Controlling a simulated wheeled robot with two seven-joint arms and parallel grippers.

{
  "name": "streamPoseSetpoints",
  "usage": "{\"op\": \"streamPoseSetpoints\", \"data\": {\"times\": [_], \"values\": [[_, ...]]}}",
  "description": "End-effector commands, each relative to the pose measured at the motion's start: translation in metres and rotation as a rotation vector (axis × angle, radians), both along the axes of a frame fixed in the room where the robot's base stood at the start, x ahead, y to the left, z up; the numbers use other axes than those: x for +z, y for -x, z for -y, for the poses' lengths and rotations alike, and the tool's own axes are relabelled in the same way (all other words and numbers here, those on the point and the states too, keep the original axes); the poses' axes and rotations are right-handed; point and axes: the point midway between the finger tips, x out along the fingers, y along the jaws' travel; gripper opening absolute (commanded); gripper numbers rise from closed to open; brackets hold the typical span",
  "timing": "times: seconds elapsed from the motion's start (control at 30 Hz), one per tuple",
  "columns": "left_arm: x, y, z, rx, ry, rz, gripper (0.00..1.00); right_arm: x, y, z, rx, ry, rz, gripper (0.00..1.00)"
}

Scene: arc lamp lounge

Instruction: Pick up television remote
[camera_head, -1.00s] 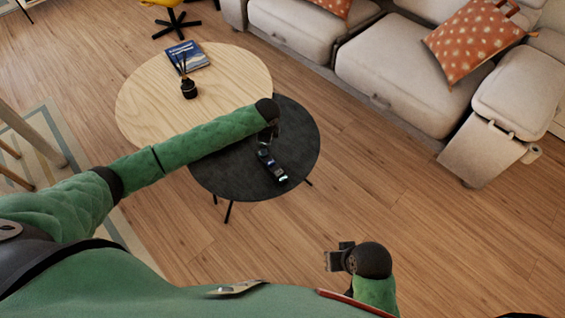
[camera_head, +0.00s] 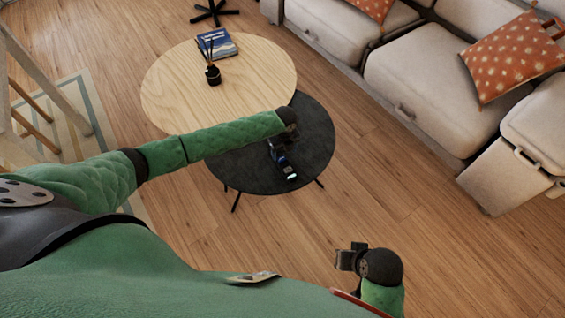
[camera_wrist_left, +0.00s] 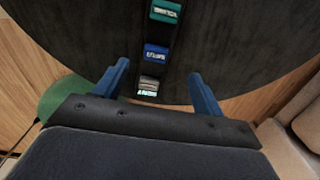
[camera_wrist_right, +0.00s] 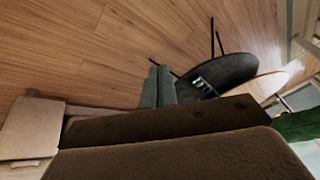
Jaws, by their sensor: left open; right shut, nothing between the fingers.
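The television remote (camera_head: 289,170) is a dark bar on the round black table (camera_head: 318,150). In the left wrist view the remote (camera_wrist_left: 158,32) shows green, blue and pale labelled parts, lying lengthwise between the fingers. My left gripper (camera_head: 282,155) is open above the remote and hides part of it in the head view. In the left wrist view its two blue fingers (camera_wrist_left: 160,74) stand apart on either side of the remote's near end; I cannot tell the exact height gap. My right gripper (camera_head: 343,258) is shut and empty, away from the table; its fingers (camera_wrist_right: 158,75) are together.
A round wooden table (camera_head: 180,95) adjoins the black one, with a blue book (camera_head: 217,44) and a dark reed diffuser (camera_head: 213,74) on it. A beige sofa (camera_head: 425,85) stands at the right. The wood floor (camera_head: 400,200) between is clear.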

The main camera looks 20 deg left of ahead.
Motion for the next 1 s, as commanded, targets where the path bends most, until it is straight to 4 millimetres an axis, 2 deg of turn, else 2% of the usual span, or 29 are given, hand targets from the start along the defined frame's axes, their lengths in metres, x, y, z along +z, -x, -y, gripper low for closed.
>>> {"op": "streamPoseSetpoints", "data": {"times": [0.17, 0.5, 0.8, 0.83, 1.0], "values": [[-0.014, 0.001, -0.001, 0.002, -0.001, -0.001, 0.69, 0.005, 0.001, 0.003, -0.002, 0.007, -0.008, 0.0], [-0.056, 0.004, -0.006, 0.003, -0.001, -0.001, 0.69, 0.015, 0.005, 0.015, -0.01, 0.034, -0.037, 0.0], [-0.061, 0.004, -0.007, 0.001, -0.001, 0.001, 0.69, 0.015, 0.006, 0.016, -0.01, 0.038, -0.04, 0.0], [-0.061, 0.004, -0.007, 0.002, -0.001, 0.001, 0.67, 0.015, 0.006, 0.016, -0.01, 0.038, -0.04, 0.0], [-0.06, 0.004, -0.007, 0.002, -0.001, 0.001, 0.34, 0.015, 0.006, 0.016, -0.01, 0.037, -0.039, 0.0]]}}
